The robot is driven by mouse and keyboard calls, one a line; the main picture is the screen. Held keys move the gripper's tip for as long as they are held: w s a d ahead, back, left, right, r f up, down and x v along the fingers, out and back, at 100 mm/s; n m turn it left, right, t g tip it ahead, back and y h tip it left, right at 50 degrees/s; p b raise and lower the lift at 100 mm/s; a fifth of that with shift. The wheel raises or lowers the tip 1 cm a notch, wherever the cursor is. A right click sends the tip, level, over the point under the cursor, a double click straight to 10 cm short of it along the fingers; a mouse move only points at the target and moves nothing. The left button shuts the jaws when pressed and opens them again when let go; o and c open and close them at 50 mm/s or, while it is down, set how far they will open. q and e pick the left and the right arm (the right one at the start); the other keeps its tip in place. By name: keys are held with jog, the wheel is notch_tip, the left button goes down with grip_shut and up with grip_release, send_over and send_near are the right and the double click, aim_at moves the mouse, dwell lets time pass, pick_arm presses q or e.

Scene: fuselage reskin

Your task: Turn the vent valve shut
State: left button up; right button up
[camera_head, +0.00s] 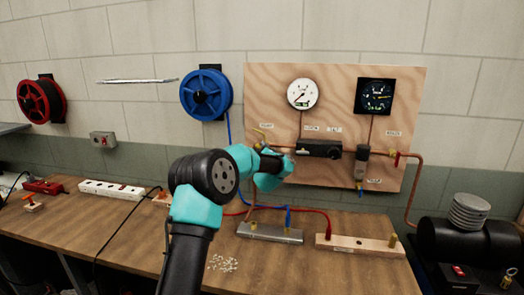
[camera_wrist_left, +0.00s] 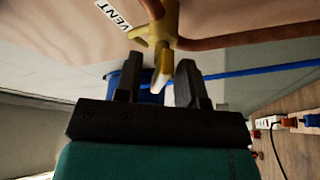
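The vent valve is a small brass-yellow fitting (camera_wrist_left: 160,30) under the VENT label (camera_wrist_left: 115,14) in the left wrist view. Its yellow lever (camera_wrist_left: 162,72) points down between my fingers. In the head view the valve (camera_head: 261,135) shows at the left of the plywood panel, partly hidden by my gripper. My left gripper (camera_head: 270,150) is at the valve. In the left wrist view its two black fingers (camera_wrist_left: 161,62) are apart, one on each side of the lever, with gaps visible. My right gripper is not in view.
The plywood panel (camera_head: 340,85) carries a white gauge (camera_head: 302,93), a black gauge (camera_head: 375,95), a black regulator block (camera_head: 319,149) and copper pipes. A blue hose reel (camera_head: 206,93) hangs left of it. Below, the bench holds a metal manifold (camera_head: 270,233) and a wooden block (camera_head: 358,245).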

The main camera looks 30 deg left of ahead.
pick_arm(q)
jog(key=shift+w+a, duration=0.1)
jog(key=shift+w, duration=0.05)
grip_shut()
dwell(0.4)
jog(key=shift+m, duration=0.4)
jog(key=m+t+h, duration=0.1)
jog(key=m, duration=0.2)
jog(key=m+t+h, duration=0.1)
jog(key=m+t, duration=0.1)
jog(key=m, duration=0.1)
jog(key=shift+m, duration=0.3)
jog(key=m+t+h, duration=0.1)
jog(key=m, duration=0.2)
jog(key=m+t+h, duration=0.1)
jog(key=m+h, duration=0.1)
jog(key=m, duration=0.2)
jog(key=shift+m, duration=0.4)
